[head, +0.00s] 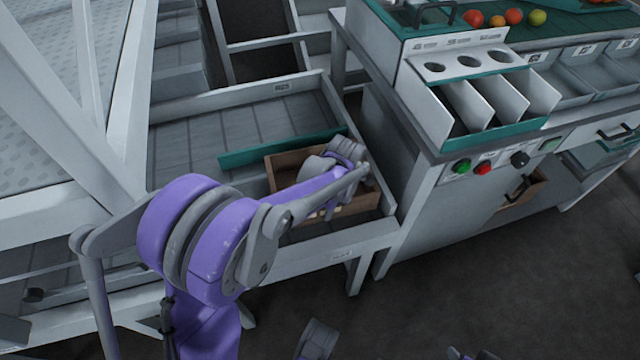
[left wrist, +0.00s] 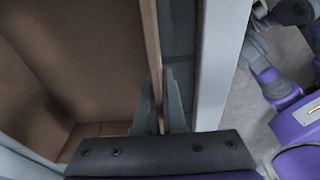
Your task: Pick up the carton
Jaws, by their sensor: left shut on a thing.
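The carton (head: 271,176) is an open brown box on the grey slatted conveyor bed, near its right end in the head view. My left arm reaches over it and hides much of its inside and near side. In the left wrist view the carton (left wrist: 70,60) fills the left half, and its inside looks empty there. My left gripper (left wrist: 160,112) is shut on the carton's upright wall, one finger on each side of it.
A teal bar (head: 283,149) lies just behind the carton. The bed's pale raised rim (head: 345,238) runs close in front. A grey workbench (head: 420,185) with chutes, buttons and several tomatoes stands to the right. Dark floor is open in front.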

